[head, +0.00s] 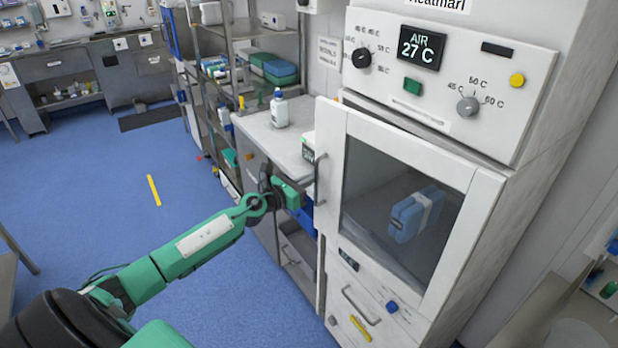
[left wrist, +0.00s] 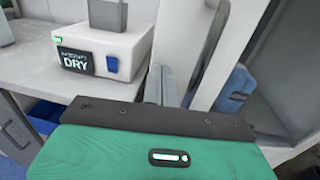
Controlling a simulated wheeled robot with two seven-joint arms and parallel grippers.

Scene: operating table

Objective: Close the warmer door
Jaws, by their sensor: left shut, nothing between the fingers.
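The warmer door (head: 484,232) is a white frame around a dark glass pane, with a vertical bar handle (head: 319,180) on its left side. Its left edge stands out past the cabinet front, so it looks slightly ajar. A blue pack with a pale band (head: 415,214) shows behind the glass. My left gripper (head: 305,193) is shut and empty, just left of the handle at the door's left edge; I cannot tell whether it touches. In the left wrist view the door edge (left wrist: 208,55) rises just beyond the gripper. My right gripper is not in view.
The warmer's control panel (head: 440,75) reads AIR 27 C above the door. A drawer with a handle (head: 361,305) is below. Left of the warmer, a counter (head: 262,135) carries a white bottle (head: 279,108) and a box labelled DRY (left wrist: 105,52).

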